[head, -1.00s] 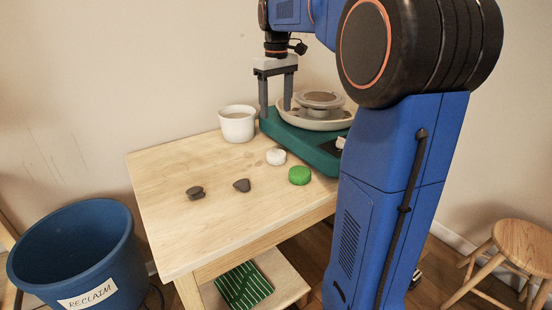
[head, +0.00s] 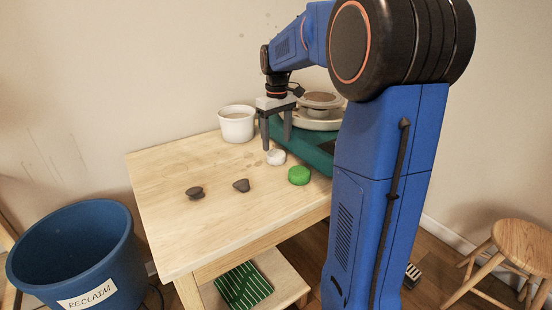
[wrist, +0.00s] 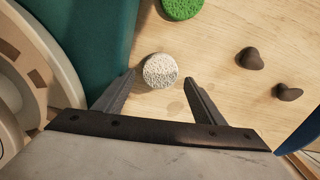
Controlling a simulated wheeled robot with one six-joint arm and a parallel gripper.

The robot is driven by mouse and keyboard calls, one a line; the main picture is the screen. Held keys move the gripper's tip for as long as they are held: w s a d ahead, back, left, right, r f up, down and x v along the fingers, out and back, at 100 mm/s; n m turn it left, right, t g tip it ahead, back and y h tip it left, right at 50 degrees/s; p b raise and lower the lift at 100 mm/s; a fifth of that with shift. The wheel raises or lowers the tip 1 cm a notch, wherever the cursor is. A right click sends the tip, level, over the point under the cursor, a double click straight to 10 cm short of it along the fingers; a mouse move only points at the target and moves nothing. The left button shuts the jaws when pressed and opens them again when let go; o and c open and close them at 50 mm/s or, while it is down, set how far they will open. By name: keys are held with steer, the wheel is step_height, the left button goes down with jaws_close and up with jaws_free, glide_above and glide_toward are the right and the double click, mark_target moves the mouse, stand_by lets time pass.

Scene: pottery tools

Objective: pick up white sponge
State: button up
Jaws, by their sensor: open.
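The white sponge (head: 276,157) is a small round puck lying on the wooden table, close to the green pottery wheel base. In the wrist view the white sponge (wrist: 160,71) lies just beyond the fingertips, roughly centred between them. My gripper (head: 276,145) points down, open and empty, above and close to the sponge in the head view. Its two fingers also show in the wrist view (wrist: 160,80), spread apart on either side. I cannot tell the exact height of the fingertips above the table.
A green sponge (head: 299,175) lies right of the white one. Two dark clay lumps (head: 195,193) (head: 241,185) lie to the left. A white pot (head: 237,124) stands behind. The pottery wheel (head: 316,146) is close behind the gripper. The table's front left is clear.

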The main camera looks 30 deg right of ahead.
mark_target(276, 154)
steer(key=shift+f, duration=2.7)
steer(key=c, duration=0.5)
